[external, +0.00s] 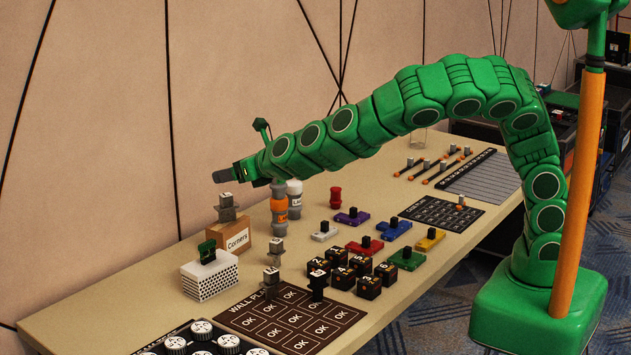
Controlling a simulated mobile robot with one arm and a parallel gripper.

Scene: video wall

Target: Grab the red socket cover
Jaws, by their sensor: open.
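The red flat block with a dark knob on top, which looks like the red socket cover (356,248), lies on the table among similar blocks in other colours. It sits in front of the purple block (345,219) and behind the black numbered cubes. My gripper (224,176) is at the far left end of my green arm, above the cardboard box and well to the left of the red cover. It is open, apart from the cover; its fingers are small in this view and partly hidden.
A blue block (389,233), green block (413,261) and yellow block (433,240) are close to the red cover. Black cubes (369,287) stand in front. My arm arches over the table.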

